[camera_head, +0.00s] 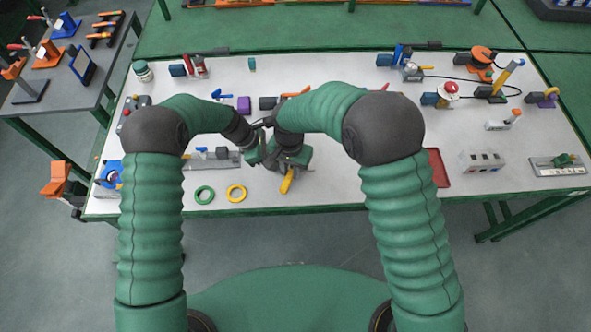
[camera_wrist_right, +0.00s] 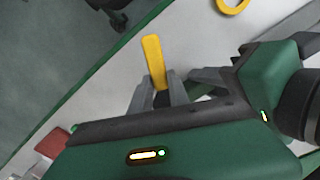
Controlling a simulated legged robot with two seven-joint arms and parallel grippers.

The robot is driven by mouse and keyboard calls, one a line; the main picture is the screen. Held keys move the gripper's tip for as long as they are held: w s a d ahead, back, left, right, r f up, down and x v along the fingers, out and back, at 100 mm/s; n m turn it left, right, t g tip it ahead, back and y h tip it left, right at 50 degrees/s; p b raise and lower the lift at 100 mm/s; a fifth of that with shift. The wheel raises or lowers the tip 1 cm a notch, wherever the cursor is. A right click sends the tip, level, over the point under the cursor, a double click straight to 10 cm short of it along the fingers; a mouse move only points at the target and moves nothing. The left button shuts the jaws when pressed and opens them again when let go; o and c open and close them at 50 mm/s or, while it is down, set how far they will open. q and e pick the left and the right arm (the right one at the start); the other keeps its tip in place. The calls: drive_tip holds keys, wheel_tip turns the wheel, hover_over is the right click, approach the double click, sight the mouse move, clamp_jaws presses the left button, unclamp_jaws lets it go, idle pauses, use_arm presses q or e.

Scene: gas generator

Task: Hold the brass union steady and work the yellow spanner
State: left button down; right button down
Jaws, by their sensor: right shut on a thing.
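The yellow spanner (camera_head: 287,181) sticks out towards the table's front edge, below my right gripper (camera_head: 289,170). In the right wrist view the spanner's yellow handle (camera_wrist_right: 152,58) stands between the two grey fingers of my right gripper (camera_wrist_right: 158,92), which is shut on it. My left gripper (camera_head: 262,150) is close beside the right one, at its left. Part of the left gripper's green body (camera_wrist_right: 268,68) shows at the right of the wrist view. Its fingertips are not clear. I cannot make out the brass union; the grippers cover that spot.
A green ring (camera_head: 204,195) and a yellow ring (camera_head: 236,193) lie left of the spanner near the front edge. A grey plate fixture (camera_head: 212,160) sits behind them. A red tray (camera_head: 438,168) is right of my right arm. The two arms are very close together.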

sight(283, 189)
use_arm(q)
drive_tip(key=shift+d+r, duration=0.1)
use_arm(e)
drive_tip(key=shift+n, duration=0.5)
drive_tip(key=shift+s+a, duration=0.4)
drive_tip(key=shift+s, duration=0.45)
drive_tip(key=shift+s+a, duration=0.35)
drive_tip(key=shift+s, duration=0.55)
drive_tip(key=shift+s+a, duration=0.4)
drive_tip(key=shift+s, duration=0.45)
drive_tip(key=shift+r, duration=2.55)
use_arm(q)
drive_tip(key=c, duration=1.1)
unclamp_jaws()
